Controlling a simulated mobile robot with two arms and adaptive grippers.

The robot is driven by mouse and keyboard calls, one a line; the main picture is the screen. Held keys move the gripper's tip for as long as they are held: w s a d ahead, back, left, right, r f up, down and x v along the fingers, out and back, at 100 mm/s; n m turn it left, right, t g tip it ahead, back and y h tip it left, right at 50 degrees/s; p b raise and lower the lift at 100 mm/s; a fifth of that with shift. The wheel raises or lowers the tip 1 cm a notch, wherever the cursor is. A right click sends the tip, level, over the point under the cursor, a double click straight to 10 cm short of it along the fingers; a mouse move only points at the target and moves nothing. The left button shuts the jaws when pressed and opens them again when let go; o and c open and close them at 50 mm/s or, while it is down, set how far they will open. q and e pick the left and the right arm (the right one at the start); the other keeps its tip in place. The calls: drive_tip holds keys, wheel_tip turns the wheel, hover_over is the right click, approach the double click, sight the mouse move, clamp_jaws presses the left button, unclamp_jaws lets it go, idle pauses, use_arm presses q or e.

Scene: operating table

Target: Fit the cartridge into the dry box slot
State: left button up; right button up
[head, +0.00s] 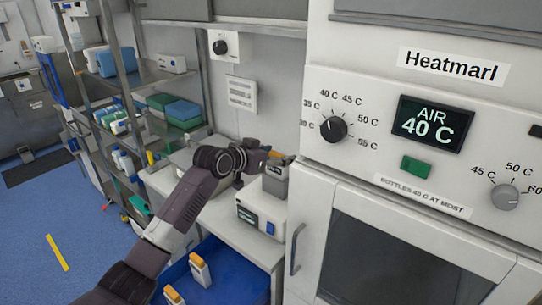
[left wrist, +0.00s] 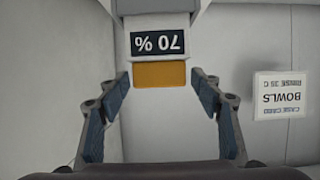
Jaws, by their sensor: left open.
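In the left wrist view the orange end (left wrist: 160,75) adjoins a white face with a display reading "70 %", upside down. How deep the cartridge sits is hidden. My left gripper (head: 267,155) is open. Its fingertips (left wrist: 162,80) are on either side of the orange end, with a visible gap at each side. My right gripper is not in view.
The large white cabinet (head: 420,190) stands close on the right. A white device (head: 260,218) stands below on the bench. A blue bin (head: 238,272) holds white, orange-topped cartridges (head: 200,269). Shelves (head: 150,78) stand left. A "BOWLS" card (left wrist: 280,94) hangs on the wall.

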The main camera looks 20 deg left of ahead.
use_arm(q)
drive_tip(key=b+v, duration=0.3)
drive_tip(key=v, duration=0.9)
